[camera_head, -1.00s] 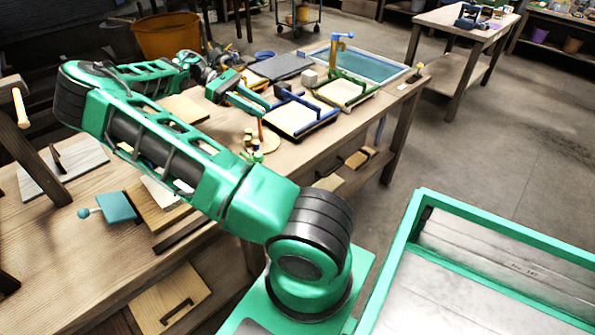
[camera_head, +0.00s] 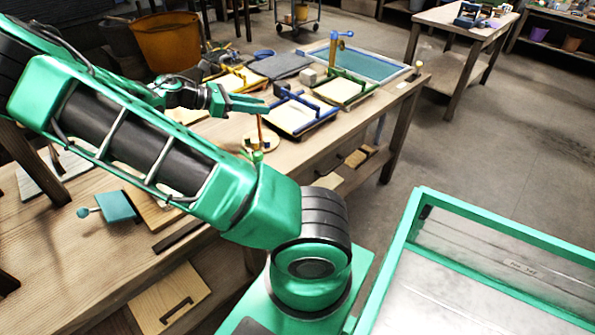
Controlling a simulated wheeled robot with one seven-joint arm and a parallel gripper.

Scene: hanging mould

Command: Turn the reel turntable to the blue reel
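The reel turntable (camera_head: 271,139) is a small round pale wooden disc on the bench, with an orange-brown upright post (camera_head: 260,131) in its middle. A green reel (camera_head: 257,156) shows at its near side. My forearm hides part of the left and near side, and I cannot make out a blue reel. My green gripper (camera_head: 266,106) is above the turntable, by the top of the post. Whether it touches the post I cannot tell. The fingers are seen nearly edge-on, so their gap is unclear.
A blue-framed mould (camera_head: 303,118) and a green-framed mould (camera_head: 343,91) lie just right of the turntable. A yellow-handled frame (camera_head: 236,77) lies behind my gripper. A teal paddle (camera_head: 117,206) lies at the left. Bare bench shows to the turntable's right.

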